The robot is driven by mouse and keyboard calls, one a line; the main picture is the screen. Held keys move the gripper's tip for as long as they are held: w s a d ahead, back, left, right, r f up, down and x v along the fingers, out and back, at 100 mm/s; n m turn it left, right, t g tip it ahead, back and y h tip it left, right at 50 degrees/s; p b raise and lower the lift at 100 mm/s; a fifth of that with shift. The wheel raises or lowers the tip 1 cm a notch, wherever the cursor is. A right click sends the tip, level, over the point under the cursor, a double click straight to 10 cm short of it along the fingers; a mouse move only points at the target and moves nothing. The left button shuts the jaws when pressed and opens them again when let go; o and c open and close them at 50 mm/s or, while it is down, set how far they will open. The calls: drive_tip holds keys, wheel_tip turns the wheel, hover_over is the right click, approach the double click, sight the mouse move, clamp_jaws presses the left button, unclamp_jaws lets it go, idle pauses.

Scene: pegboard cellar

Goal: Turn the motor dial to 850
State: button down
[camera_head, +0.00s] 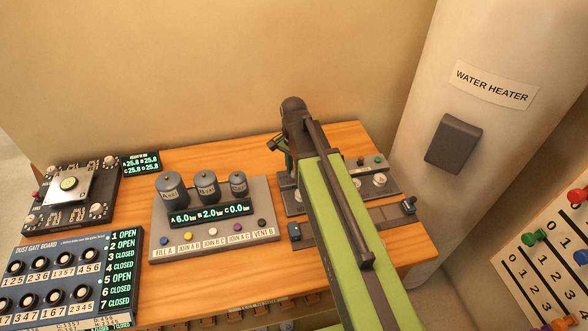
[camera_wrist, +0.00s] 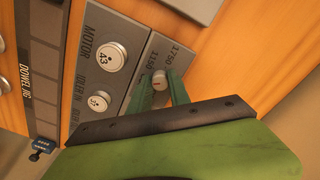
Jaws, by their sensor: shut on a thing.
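A grey panel with the label MOTOR (camera_wrist: 97,40) shows in the wrist view, with two round white faces beside the label. The knob's pointer and any 850 mark cannot be made out. In the head view the panel (camera_head: 392,189) stands at the table's right, partly behind my green arm; my fingertips are hidden there.
A strip with dark blocks (camera_head: 385,214) lies in front of the panel. Left of my arm stand a grey box with three cylinders (camera_head: 262,220) and the dust gate board (camera_head: 75,255). The water heater (camera_head: 430,80) rises close on the right. Bare wood (camera_head: 205,290) shows in front.

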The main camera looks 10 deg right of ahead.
sight(294, 171)
drive_tip(key=c, duration=1.2)
unclamp_jaws()
wheel_tip(294, 171, up, 18)
drive_tip(key=p, duration=1.7)
drive_tip(key=shift+a+f, duration=0.15)
drive_tip(key=shift+f, duration=0.1)
